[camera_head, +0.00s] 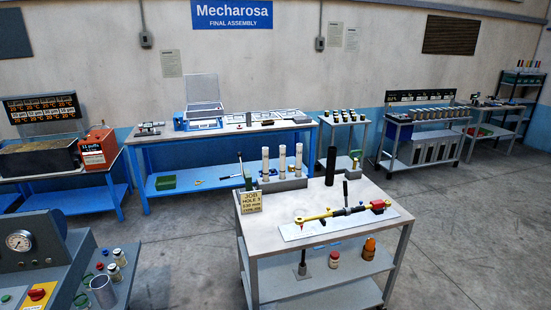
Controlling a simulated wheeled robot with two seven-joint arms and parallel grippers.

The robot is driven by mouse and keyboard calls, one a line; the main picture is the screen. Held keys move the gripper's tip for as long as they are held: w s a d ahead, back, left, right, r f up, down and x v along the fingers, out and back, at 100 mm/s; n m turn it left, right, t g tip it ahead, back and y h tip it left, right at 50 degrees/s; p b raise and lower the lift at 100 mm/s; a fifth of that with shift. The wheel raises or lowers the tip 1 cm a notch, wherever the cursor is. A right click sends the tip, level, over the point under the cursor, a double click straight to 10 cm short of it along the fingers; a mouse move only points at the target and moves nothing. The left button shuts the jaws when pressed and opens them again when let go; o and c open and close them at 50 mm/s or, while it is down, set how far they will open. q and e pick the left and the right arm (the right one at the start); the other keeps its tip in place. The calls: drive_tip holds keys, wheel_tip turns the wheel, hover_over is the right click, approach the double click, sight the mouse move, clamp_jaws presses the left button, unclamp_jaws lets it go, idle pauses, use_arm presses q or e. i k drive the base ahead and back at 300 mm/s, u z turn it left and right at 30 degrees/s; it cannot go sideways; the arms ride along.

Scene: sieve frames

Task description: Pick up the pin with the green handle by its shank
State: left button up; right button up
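No pin with a green handle can be made out for certain. A small upright green piece (248,182) stands at the left end of the grey rack on the near cart, beside the job card; its shape is too small to tell. Another green item (355,155) shows at the small stand behind the cart, partly hidden. The far right rack holds several small coloured uprights (527,65), too small to tell apart. Neither of my grippers is in view.
The near cart (385,188) bears a yellow and red tool (345,212) on a pale plate, white cylinders (282,160), a black cylinder (331,165) and a job card (251,202). A gauge console (35,255) stands at left. Open floor (470,230) lies right.

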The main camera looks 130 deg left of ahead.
sight(355, 160)
drive_tip(key=u, duration=3.75)
